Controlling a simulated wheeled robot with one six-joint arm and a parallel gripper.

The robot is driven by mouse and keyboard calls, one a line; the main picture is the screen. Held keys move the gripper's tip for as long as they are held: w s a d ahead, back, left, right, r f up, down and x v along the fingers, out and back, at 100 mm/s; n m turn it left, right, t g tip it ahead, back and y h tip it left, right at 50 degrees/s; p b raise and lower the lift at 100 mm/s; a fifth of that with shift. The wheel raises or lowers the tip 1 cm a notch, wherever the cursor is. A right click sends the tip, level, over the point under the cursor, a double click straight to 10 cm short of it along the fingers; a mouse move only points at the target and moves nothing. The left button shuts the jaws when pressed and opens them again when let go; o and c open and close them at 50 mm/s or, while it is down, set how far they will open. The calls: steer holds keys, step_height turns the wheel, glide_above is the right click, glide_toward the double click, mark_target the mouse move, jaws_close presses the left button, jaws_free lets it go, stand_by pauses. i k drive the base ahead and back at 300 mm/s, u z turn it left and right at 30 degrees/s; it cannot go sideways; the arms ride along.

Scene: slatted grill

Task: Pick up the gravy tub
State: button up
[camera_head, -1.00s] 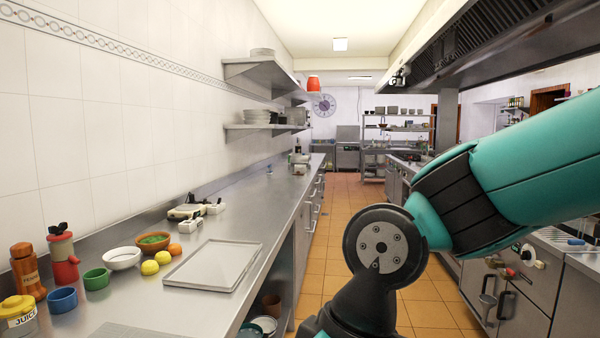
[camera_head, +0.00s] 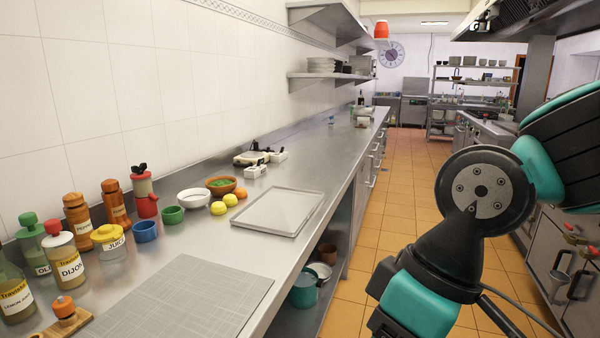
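I cannot make out any tub labelled gravy in this view. The nearest tub-like thing is a yellow-lidded container (camera_head: 109,241) whose label seems to read "JUICE", on the steel counter at the left. A "DIJON" jar (camera_head: 70,258) and a green-capped "OL..." bottle (camera_head: 34,254) stand left of it. A jar with a label partly reading "LEMON" (camera_head: 14,296) is cut by the left edge. My gripper is out of view; only my arm's links show at the right.
The steel counter (camera_head: 335,155) also holds pepper mills (camera_head: 117,204), a blue cup (camera_head: 146,231), a green cup (camera_head: 173,215), a white bowl (camera_head: 194,198), lemons (camera_head: 218,208), a flat tray (camera_head: 283,211) and a grey mat (camera_head: 190,300). The tiled aisle (camera_head: 395,190) is clear ahead.

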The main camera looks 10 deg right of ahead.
mark_target(366, 121)
steer(key=z, duration=0.5)
steer(key=i, duration=1.65)
steer(key=z, duration=0.9)
steer(key=i, duration=2.15)
steer(key=z, duration=0.3)
steer(key=i, duration=2.15)
steer(key=u, duration=0.15)
steer(key=i, duration=2.1)
steer(key=u, duration=1.3)
steer(key=i, duration=1.7)
steer(key=u, duration=1.15)
steer(key=i, duration=0.6)
steer(key=u, duration=0.2)
